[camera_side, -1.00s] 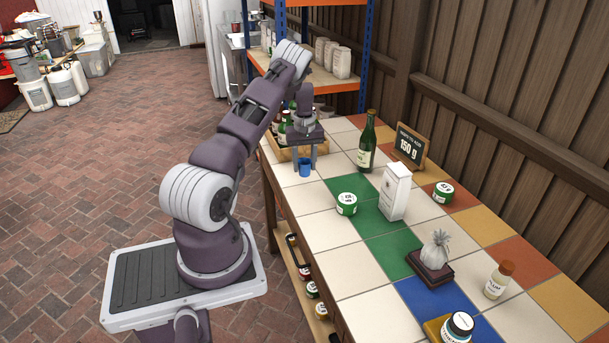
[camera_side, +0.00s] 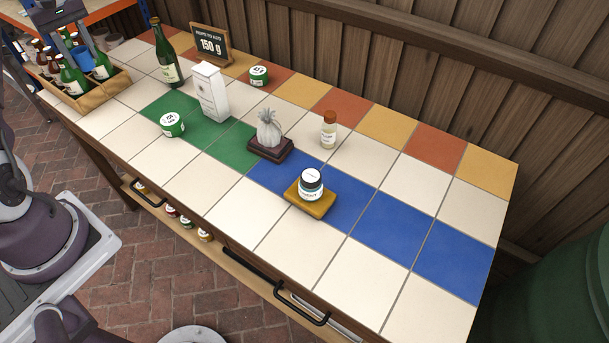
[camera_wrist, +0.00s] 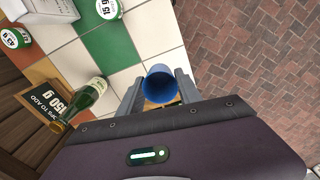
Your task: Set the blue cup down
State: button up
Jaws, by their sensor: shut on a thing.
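The blue cup (camera_wrist: 158,86) is between the two fingers of my gripper (camera_wrist: 160,77) in the wrist view, with its open mouth facing the camera. The fingers are shut on its sides. In the side view the cup (camera_side: 82,61) shows at the upper left, in line with the bottles of the wooden crate (camera_side: 98,97). My gripper (camera_side: 78,52) shows there too, partly cut by the frame. Bottles partly hide the cup's lower part, so I cannot tell whether its base touches anything.
A green bottle (camera_side: 166,58), a white carton (camera_side: 211,92) and green tins (camera_side: 172,124) stand on the tiled table. A chalk sign (camera_side: 209,45) reads 150 g. A dark-lidded jar (camera_side: 311,183) is on a yellow block. The table's right end is clear.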

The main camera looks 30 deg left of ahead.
jog(key=w+d+m, duration=0.1)
jog(key=w+d, duration=0.5)
jog(key=d, duration=0.1)
jog(key=w+d+m, duration=0.2)
jog(key=w+d, duration=0.4)
jog(key=d, duration=0.1)
jog(key=w+d+m, duration=0.1)
jog(key=w+d, duration=0.5)
jog(key=shift+w+d+r+m, duration=0.3)
jog(key=shift+d, duration=0.1)
jog(key=w+d+m, duration=0.3)
jog(key=d+m, duration=0.4)
jog(key=d, duration=3.3)
jog(key=s+d+m, duration=0.2)
jog(key=s+d, duration=0.8)
jog(key=d, duration=0.4)
jog(key=s+d+m, duration=0.3)
jog(key=s+d, duration=0.7)
jog(key=d, duration=0.3)
jog(key=f, duration=2.1)
jog(key=shift+w+d, duration=0.1)
jog(key=shift+w, duration=0.1)
jog(key=shift+f, duration=0.1)
